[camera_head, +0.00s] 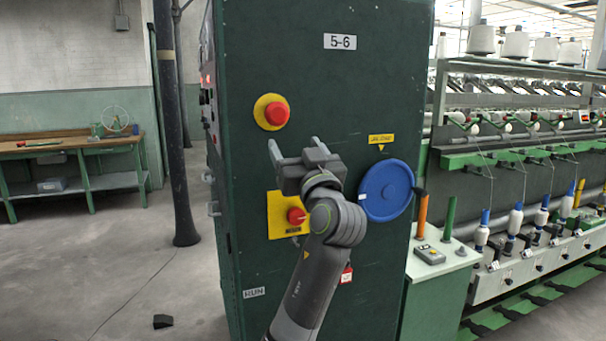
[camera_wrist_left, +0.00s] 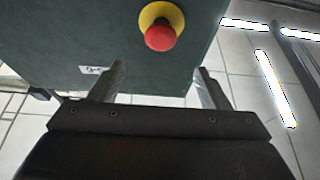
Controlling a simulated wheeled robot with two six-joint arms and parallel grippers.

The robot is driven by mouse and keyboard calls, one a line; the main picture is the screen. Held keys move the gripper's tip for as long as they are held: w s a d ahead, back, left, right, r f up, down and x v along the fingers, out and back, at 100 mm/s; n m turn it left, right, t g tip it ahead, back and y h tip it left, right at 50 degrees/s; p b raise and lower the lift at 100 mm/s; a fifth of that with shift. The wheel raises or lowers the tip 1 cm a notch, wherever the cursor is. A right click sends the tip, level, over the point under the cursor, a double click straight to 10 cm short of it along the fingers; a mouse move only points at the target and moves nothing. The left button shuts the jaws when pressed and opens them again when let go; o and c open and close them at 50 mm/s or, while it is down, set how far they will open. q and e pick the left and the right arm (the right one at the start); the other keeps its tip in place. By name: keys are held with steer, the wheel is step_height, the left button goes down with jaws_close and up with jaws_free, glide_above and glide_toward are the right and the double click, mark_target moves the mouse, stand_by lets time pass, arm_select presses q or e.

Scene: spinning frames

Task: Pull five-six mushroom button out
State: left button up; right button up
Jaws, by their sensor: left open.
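The red mushroom button (camera_head: 276,113) sits on a round yellow plate on the green cabinet face, under the white 5-6 label (camera_head: 340,41). The button also shows in the left wrist view (camera_wrist_left: 160,37), ahead of the fingers and between their lines. My left gripper (camera_head: 296,147) is open and empty, just below and to the right of the button in the head view. Its two fingers (camera_wrist_left: 160,84) are apart in the left wrist view and do not touch the button. My right gripper is not in view.
A yellow plate with a red rotary switch (camera_head: 296,215) is partly behind my left arm. A blue handwheel (camera_head: 386,190) is to its right. A spinning frame with bobbins (camera_head: 515,215) stands at the right, a wooden workbench (camera_head: 70,147) at the far left.

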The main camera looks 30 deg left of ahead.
arm_select(q)
steer(key=b+v, duration=0.1)
steer(key=v, duration=0.2)
steer(key=shift+s+d+f, duration=0.1)
steer(key=shift+s+d, duration=0.15)
